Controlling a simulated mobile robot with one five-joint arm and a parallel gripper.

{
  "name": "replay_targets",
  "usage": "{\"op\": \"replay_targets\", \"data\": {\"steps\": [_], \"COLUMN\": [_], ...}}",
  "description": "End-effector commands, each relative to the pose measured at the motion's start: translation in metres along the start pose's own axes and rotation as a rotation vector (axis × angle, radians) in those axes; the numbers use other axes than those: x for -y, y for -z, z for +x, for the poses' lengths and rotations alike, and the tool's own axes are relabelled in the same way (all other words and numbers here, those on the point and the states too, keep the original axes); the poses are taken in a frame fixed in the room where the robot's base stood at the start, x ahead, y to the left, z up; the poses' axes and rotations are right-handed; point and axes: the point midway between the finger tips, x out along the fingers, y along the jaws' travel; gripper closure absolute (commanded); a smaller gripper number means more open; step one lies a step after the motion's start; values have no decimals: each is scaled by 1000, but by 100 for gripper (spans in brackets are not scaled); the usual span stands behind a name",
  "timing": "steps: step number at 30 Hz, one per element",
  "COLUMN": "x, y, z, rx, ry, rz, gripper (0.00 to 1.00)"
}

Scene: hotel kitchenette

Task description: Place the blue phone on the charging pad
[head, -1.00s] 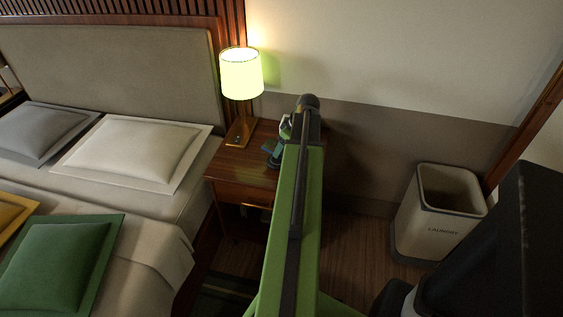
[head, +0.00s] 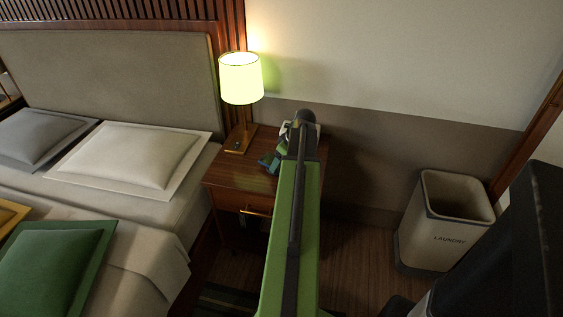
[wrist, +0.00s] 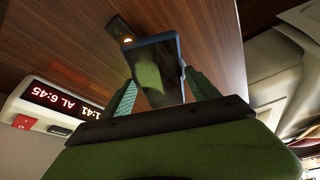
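A phone with a dark, reflective face and blue edges (wrist: 160,72) stands between the two teal fingers of my gripper (wrist: 162,92) in the wrist view. The fingers press against both its sides, and its far end sticks out past them. In the head view my gripper (head: 272,162) is over the nightstand top, and my arm hides much of it and the phone. A small dark item with an orange light (wrist: 120,29) lies on the wood beyond the phone. I cannot tell for sure whether it is the charging pad.
The wooden nightstand (head: 228,172) carries a lit lamp (head: 241,80) at its back left. A white alarm clock (wrist: 50,106) is close beside my gripper, upside down in the wrist view. The bed (head: 140,235) is left; a laundry bin (head: 445,222) stands right.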

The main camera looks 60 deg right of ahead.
Motion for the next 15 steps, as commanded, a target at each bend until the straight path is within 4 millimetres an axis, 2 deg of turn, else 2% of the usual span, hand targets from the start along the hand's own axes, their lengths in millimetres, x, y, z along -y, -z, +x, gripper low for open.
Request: {"op": "replay_targets", "data": {"steps": [1, 3, 11, 15], "x": [0, 0, 0, 0], "y": [0, 0, 0, 2], "z": [0, 0, -1, -7], "rx": [0, 0, 0, 0], "ry": [0, 0, 0, 0], "rz": [0, 0, 1, 1], "gripper": [22, 15, 15, 15]}}
